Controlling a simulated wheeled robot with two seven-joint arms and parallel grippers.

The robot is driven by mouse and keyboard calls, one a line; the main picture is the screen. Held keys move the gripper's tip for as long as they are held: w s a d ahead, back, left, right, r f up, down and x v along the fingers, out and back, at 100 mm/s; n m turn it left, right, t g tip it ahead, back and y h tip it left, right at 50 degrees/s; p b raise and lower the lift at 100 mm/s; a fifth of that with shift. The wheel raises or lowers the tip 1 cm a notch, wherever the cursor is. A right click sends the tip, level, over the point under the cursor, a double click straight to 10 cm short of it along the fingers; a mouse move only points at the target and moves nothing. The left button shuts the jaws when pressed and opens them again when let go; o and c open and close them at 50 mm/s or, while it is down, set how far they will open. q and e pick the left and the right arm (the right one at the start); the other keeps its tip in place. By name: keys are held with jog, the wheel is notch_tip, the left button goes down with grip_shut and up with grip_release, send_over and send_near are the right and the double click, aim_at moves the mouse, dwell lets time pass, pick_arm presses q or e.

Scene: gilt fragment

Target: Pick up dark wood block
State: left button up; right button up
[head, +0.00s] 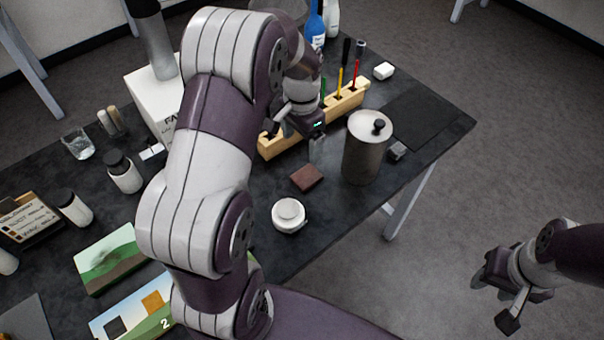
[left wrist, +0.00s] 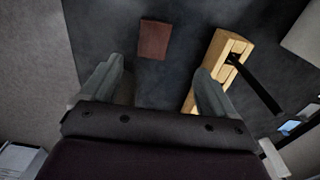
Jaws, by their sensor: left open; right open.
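The dark wood block (head: 307,177) is a small reddish-brown slab lying flat on the dark table, between the wooden rack and the white round container in the head view. In the left wrist view the block (left wrist: 154,39) lies ahead of the fingers, between their lines. My left gripper (head: 298,143) is above the table just behind the block, partly hidden by its own wrist; in the left wrist view its fingers (left wrist: 158,85) are spread with nothing between them. My right gripper (head: 499,297) is open and empty, off the table at the lower right.
A wooden rack (head: 272,147) with upright tools stands right beside my left gripper. A grey-brown canister (head: 362,155) with a black knob stands right of the block. A white round container (head: 289,215) sits in front. A dark mat (head: 408,118) lies at the right.

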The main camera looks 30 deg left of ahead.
pick_arm(q)
send_over(307, 176)
notch_tip(307, 176, down, 5)
jog(key=shift+d+f, duration=0.1)
jog(key=f, duration=0.3)
jog(key=f+p, duration=0.1)
jog(key=f, duration=0.2)
jog(key=shift+s+a+p, duration=0.1)
jog(key=shift+a+p, duration=0.1)
jog(key=shift+p, duration=0.1)
jog(key=shift+d+f, duration=0.1)
jog(key=shift+f, duration=0.15)
jog(key=c, duration=1.1)
jog(key=shift+c, duration=0.2)
pick_arm(e)
jog(key=shift+w+d+r, duration=0.1)
jog(key=shift+d+r, duration=0.55)
jog(key=shift+r, duration=0.05)
